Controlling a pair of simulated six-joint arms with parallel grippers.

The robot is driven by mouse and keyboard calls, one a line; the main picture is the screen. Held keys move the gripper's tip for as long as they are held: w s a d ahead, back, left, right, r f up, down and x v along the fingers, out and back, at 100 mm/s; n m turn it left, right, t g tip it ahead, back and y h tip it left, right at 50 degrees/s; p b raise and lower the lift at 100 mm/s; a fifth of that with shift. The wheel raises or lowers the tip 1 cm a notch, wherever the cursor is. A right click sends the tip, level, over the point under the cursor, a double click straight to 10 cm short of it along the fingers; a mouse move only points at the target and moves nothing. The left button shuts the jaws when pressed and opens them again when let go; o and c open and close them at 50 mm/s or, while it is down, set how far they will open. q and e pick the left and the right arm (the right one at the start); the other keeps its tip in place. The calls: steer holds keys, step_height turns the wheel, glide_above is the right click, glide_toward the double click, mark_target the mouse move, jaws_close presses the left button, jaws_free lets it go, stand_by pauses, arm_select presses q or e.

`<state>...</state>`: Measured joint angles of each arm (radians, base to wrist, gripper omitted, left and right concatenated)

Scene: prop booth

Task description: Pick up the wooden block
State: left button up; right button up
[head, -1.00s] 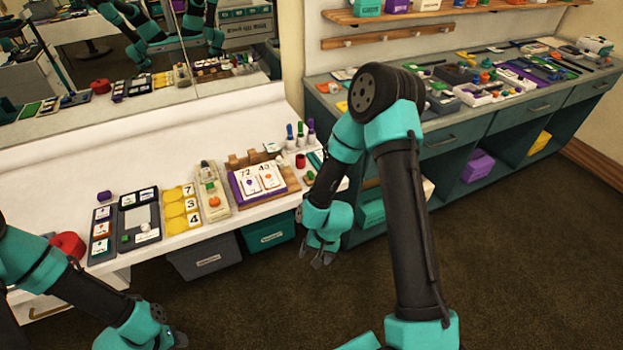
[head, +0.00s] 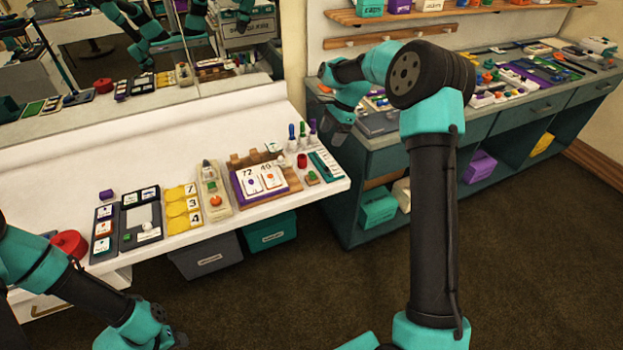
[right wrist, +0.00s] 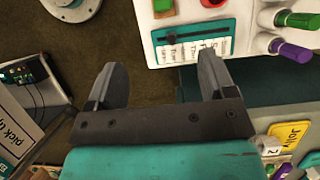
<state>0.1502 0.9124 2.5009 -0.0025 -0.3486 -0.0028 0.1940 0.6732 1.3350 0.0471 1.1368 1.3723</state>
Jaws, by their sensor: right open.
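A small wooden block (head: 312,181) with a green top sits on the white counter, near its right end. Part of it also shows at the top edge of the right wrist view (right wrist: 162,13). My right gripper (head: 338,137) is beyond the counter's right end, apart from the block. In the right wrist view the right gripper (right wrist: 162,80) has its fingers spread with nothing between them. My left gripper (head: 178,340) is low in front of the counter; its fingers are too unclear to read.
A brown wooden stand with number cards (head: 264,182) is left of the block.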

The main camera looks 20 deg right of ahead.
glide_toward(312, 173)
steer(key=x, duration=0.5)
steer(key=shift+s+f, duration=0.15)
steer(key=shift+s, duration=0.05)
stand_by(0.5)
steer(key=shift+w+x, duration=0.1)
steer(key=shift+x, duration=1.2)
steer(key=shift+w+x, duration=0.15)
steer(key=shift+x, duration=1.15)
steer(key=shift+d, duration=0.1)
steer(key=c, duration=1.1)
